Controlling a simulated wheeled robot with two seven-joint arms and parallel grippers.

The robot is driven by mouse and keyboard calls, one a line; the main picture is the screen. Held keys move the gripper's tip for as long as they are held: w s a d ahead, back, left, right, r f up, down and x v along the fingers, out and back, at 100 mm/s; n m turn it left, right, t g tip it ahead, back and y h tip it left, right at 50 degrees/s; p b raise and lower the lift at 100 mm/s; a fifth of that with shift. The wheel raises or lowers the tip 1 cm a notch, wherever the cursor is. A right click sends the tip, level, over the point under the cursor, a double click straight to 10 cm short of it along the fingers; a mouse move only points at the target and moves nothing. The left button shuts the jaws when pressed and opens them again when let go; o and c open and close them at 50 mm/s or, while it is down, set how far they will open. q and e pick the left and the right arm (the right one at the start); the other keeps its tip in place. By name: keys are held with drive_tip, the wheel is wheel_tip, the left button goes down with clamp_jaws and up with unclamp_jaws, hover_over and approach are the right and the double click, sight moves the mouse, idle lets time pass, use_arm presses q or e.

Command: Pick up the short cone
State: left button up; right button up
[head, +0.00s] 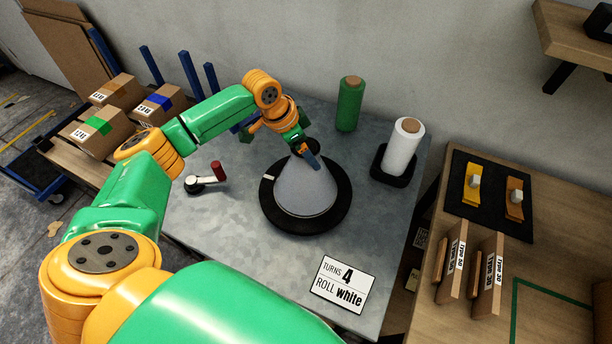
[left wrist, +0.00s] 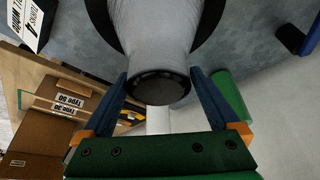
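A pale grey cone (head: 305,190) stands upright with its narrow end up on a round black base (head: 272,216) on the grey table. My left gripper (head: 308,152) is at the cone's top. In the left wrist view the blue fingers of my left gripper (left wrist: 160,88) are spread, one on each side of the dark-capped narrow end of the cone (left wrist: 155,45). A slim gap seems to show beside the cone; I cannot tell whether either finger touches it. My right gripper is not in view.
A green roll (head: 350,103) and a white roll (head: 402,147) on a black base stand behind. A crank with a red knob (head: 217,170) is left of the cone. A sign (head: 342,284) reads "TURNS 4 ROLL white". A wooden table (head: 560,260) is at right.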

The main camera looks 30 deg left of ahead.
use_arm(q)
drive_tip(key=shift+s, duration=0.15)
drive_tip(key=c, duration=0.7)
clamp_jaws()
drive_tip(key=shift+r, duration=0.1)
